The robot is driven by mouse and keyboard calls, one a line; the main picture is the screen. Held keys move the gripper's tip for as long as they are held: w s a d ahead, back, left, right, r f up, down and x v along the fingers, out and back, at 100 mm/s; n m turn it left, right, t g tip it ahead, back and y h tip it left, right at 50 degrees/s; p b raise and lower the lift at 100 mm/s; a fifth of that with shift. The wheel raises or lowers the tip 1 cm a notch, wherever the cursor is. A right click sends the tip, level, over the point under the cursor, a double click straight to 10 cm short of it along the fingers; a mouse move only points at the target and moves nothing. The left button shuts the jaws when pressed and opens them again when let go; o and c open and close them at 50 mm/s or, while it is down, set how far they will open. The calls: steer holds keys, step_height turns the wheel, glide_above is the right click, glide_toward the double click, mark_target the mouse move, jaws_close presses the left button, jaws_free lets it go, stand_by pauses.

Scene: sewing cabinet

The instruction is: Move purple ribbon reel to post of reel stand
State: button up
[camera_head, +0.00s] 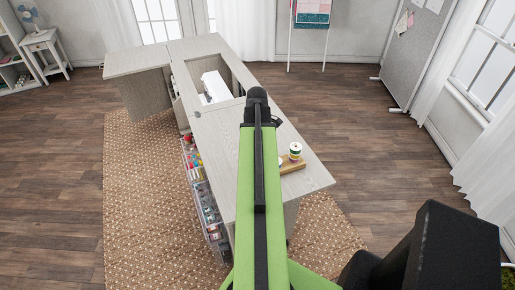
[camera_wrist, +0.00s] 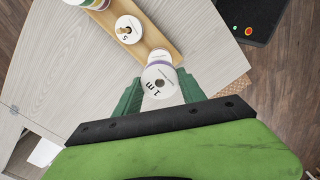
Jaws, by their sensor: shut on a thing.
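A white-flanged reel marked "1m", with a thin purple band near its far flange, is the purple ribbon reel (camera_wrist: 155,91) in the wrist view. My gripper (camera_wrist: 160,76) has its green fingers on either side of it and is shut on it. The wooden reel stand (camera_wrist: 160,40) runs diagonally just beyond it; the held reel overlaps the stand's near end in the picture. I cannot tell its height above the stand. The stand also shows in the head view (camera_head: 293,167), on the cabinet top. My arm hides the gripper there.
A reel marked "5" (camera_wrist: 128,30) sits on the stand, with another reel (camera_wrist: 92,3) at its far end. The pale cabinet top (camera_wrist: 60,70) is largely bare to the left. A dark box-like thing (camera_wrist: 256,18) is at upper right. Clear drawers (camera_head: 205,205) stand below the cabinet top.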

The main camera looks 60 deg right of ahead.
steer(key=shift+f+b, duration=0.35)
steer(key=shift+f, duration=0.15)
steer(key=shift+f, duration=0.1)
steer(key=shift+f+b, duration=1.4)
steer(key=shift+b, duration=0.1)
steer(key=o, duration=1.4)
step_height(320, 180, up, 18)
steer(key=p, duration=1.7)
steer(key=shift+f, duration=0.25)
